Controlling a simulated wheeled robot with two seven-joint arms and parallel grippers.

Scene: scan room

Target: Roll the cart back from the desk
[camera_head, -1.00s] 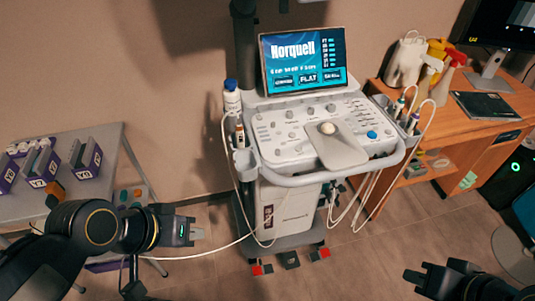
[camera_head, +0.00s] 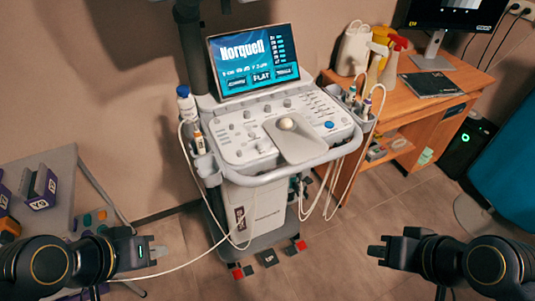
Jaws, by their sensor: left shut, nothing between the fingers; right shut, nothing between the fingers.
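The cart (camera_head: 255,198) is a white and grey ultrasound machine with a control panel, a lit screen (camera_head: 254,62) and a curved front handle (camera_head: 275,176). It stands upright on the floor beside the left side of the wooden desk (camera_head: 412,108). Red pedals show at its base. My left gripper (camera_head: 160,252) is shut and empty, in front of the cart and to its left. My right gripper (camera_head: 372,251) is shut and empty, in front of the cart and to its right. Neither gripper touches the handle.
A grey table (camera_head: 62,185) with boxes stands at the left. Spray bottles (camera_head: 390,65), a monitor (camera_head: 455,15) and a dark tablet or folder (camera_head: 430,85) are on the desk. A white cable (camera_head: 185,264) runs across the floor. A blue seat (camera_head: 510,165) stands at the right.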

